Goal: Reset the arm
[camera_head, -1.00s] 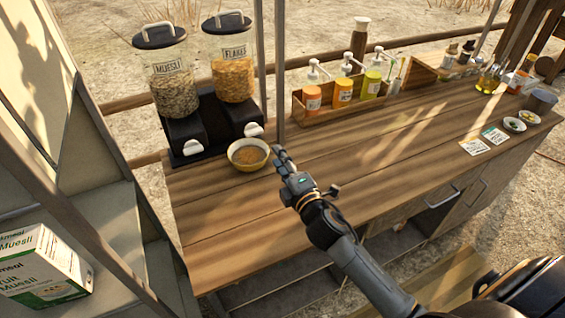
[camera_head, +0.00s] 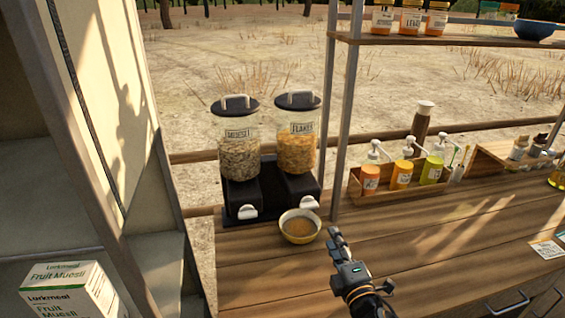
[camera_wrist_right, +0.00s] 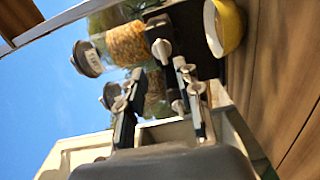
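My right gripper (camera_head: 336,236) is just right of a yellow bowl (camera_head: 300,237) with brownish contents, over the wooden counter. In the right wrist view the two fingers of my right gripper (camera_wrist_right: 157,84) stand apart with nothing between them. The bowl also shows there at the top right (camera_wrist_right: 231,27), outside the fingers. The head view does not show clearly whether the fingertips touch anything. My left gripper is in neither view.
A muesli dispenser (camera_head: 240,158) and a flakes dispenser (camera_head: 296,150) stand behind the bowl. A metal post (camera_head: 343,130) rises beside them. A wooden box (camera_head: 398,184) of pump bottles stands right. A shelf (camera_head: 440,40) crosses above. The counter's front (camera_head: 262,283) is clear.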

